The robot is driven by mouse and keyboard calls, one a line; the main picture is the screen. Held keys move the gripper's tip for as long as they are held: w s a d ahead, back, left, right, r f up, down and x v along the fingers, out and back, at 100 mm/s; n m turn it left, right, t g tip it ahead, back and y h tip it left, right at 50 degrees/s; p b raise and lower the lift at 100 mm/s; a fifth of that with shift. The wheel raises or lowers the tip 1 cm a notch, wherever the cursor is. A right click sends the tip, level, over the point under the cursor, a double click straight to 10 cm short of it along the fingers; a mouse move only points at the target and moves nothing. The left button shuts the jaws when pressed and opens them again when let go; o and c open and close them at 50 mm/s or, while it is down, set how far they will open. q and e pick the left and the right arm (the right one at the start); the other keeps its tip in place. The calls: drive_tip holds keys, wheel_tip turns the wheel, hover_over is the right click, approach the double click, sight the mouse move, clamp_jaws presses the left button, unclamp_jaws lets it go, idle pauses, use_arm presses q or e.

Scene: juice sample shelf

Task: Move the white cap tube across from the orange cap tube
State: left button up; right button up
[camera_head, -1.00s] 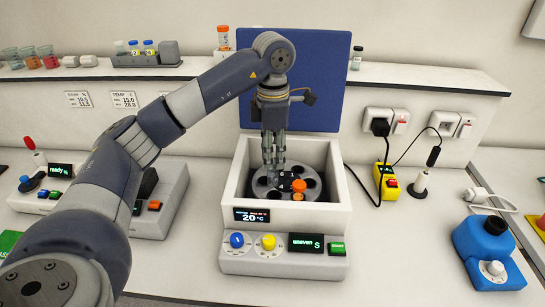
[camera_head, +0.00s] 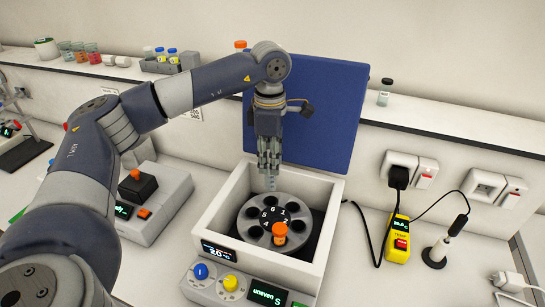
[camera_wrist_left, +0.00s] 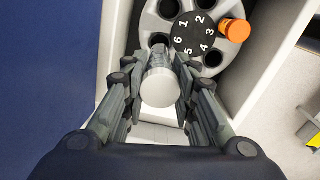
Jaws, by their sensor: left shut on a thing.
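My left gripper (camera_head: 270,163) is shut on the white cap tube (camera_wrist_left: 160,88), a clear tube with a white cap facing the wrist camera. In the head view the tube's clear lower part (camera_head: 270,183) hangs upright below the fingers, over the far side of the rotor (camera_head: 249,213). The orange cap tube (camera_head: 280,231) stands in a rotor hole on the near side, beside number 3 in the wrist view (camera_wrist_left: 236,31). An empty hole beside number 6 (camera_wrist_left: 159,41) lies close to the held tube. My right gripper is not in view.
The rotor sits inside a white centrifuge (camera_head: 209,228) with a raised blue lid (camera_head: 338,110) behind my gripper. Its display (camera_head: 268,294) reads "uneven". A yellow box (camera_head: 398,238) with a black cable stands to the right. A shelf (camera_head: 455,138) runs behind.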

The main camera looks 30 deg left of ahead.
sight(271, 179)
use_arm(q)
drive_tip(key=shift+s+a+f, duration=0.1)
drive_tip(key=shift+f, duration=0.25)
drive_tip(key=shift+f+b, duration=0.3)
drive_tip(key=shift+b, duration=0.05)
wheel_tip(271, 179, down, 2)
drive_tip(key=shift+f+b, duration=0.1)
drive_tip(key=shift+b, duration=0.55)
drive_tip(key=shift+f, duration=0.35)
drive_tip(key=shift+b, duration=0.35)
drive_tip(key=shift+f, duration=0.25)
drive_tip(key=shift+f+b, duration=0.2)
drive_tip(key=shift+b, duration=0.15)
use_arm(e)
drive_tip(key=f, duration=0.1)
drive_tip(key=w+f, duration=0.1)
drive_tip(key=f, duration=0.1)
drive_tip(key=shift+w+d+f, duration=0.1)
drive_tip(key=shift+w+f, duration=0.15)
use_arm(q)
drive_tip(key=shift+f+b, duration=0.6)
drive_tip(key=shift+f, duration=0.2)
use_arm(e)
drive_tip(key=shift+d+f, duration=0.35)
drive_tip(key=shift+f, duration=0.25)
